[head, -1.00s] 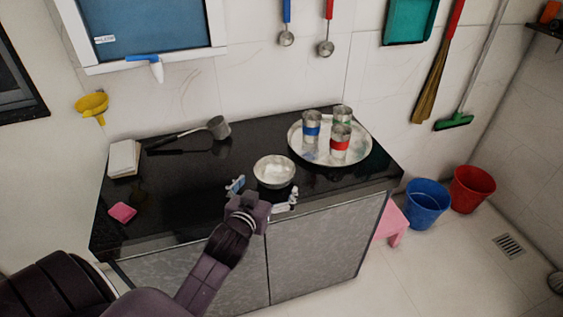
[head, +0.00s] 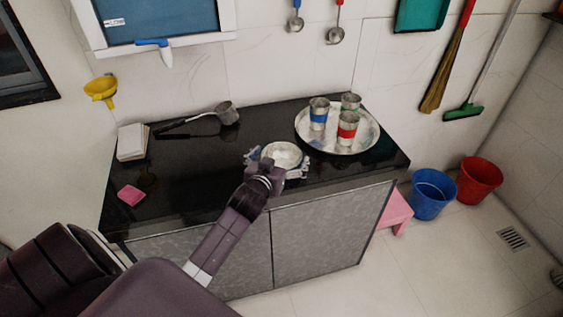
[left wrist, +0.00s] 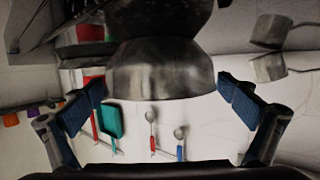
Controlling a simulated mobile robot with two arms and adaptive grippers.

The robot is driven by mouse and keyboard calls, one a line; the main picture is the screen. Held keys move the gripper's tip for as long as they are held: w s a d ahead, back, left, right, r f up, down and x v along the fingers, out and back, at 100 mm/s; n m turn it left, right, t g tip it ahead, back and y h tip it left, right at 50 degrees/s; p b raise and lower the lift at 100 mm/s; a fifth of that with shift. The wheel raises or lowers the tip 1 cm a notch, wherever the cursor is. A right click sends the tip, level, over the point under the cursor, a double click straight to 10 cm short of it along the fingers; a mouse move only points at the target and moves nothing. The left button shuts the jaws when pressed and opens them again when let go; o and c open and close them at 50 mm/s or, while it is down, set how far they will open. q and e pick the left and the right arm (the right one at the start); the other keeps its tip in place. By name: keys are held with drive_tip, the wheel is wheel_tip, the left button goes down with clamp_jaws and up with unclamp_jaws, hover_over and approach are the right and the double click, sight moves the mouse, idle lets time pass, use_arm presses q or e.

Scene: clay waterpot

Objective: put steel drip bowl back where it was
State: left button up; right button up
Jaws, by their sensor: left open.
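The steel drip bowl (head: 283,153) stands on the black counter, left of the round steel tray, near the front edge. My left gripper (head: 277,165) is at the bowl's near side, its fingers spread to either side of it. In the left wrist view the bowl (left wrist: 153,70) shows ahead between the open blue-padded fingers (left wrist: 167,100), with a gap at each side. The gripper is open and holds nothing. The bowl's lower near side is hidden by the gripper in the head view. My right gripper is not in view.
The steel tray (head: 366,144) holds three cups with coloured bands. A ladle-like pot (head: 227,113), white block (head: 132,143) and pink sponge (head: 131,195) lie on the counter's left half. The counter's middle (head: 200,160) is clear. Buckets and a pink stool (head: 396,212) stand at right.

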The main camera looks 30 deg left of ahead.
use_arm(q)
drive_tip(key=shift+c, duration=0.3)
drive_tip(key=c, duration=1)
drive_tip(key=shift+c, duration=0.2)
